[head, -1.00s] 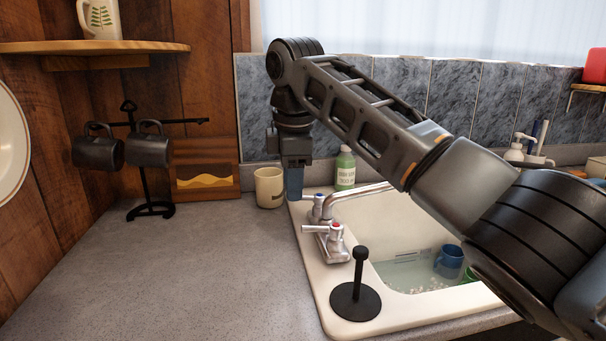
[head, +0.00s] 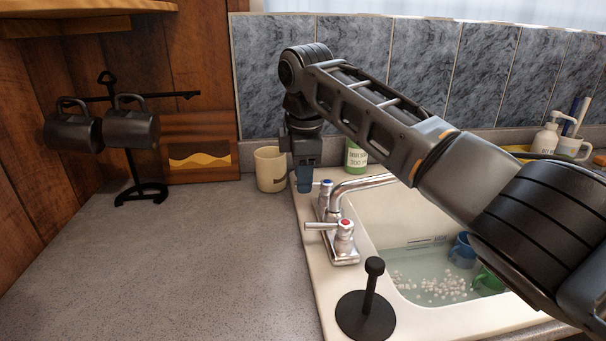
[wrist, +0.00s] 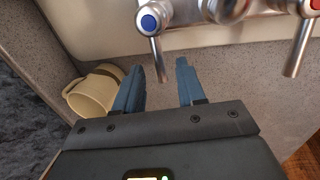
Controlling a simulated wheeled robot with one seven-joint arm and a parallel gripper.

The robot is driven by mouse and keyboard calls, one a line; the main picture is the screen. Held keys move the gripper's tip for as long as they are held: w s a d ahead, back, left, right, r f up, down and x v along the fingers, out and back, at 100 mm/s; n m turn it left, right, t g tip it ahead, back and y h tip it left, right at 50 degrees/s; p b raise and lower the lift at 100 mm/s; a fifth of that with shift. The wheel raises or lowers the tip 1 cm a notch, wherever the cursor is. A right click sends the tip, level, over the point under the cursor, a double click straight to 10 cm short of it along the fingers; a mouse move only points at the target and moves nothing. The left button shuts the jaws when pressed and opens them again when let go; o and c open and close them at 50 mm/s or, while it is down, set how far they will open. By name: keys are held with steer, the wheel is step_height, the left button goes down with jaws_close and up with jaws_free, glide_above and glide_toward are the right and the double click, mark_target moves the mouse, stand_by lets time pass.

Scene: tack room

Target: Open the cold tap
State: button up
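The cold tap, with a blue cap, stands at the back of the chrome faucet (head: 345,195) in the head view. It is large at the top of the wrist view (wrist: 150,22), its lever pointing toward my gripper. The hot tap (head: 345,226), with a red cap, is nearer; its lever shows top right in the wrist view (wrist: 298,50). My gripper (wrist: 160,66) is open, blue fingers apart, with the cold lever's end appearing between their tips. Contact cannot be told. In the head view my gripper (head: 304,180) points down just left of the cold tap.
A cream mug (head: 270,170) stands close left of my gripper, and a green bottle (head: 356,156) behind it. A black upright holder (head: 366,305) stands on the sink's (head: 312,275) near corner. Mugs lie in the basin water.

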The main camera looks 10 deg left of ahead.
steer(key=shift+f, duration=0.45)
jaws_close()
stand_by(0.4)
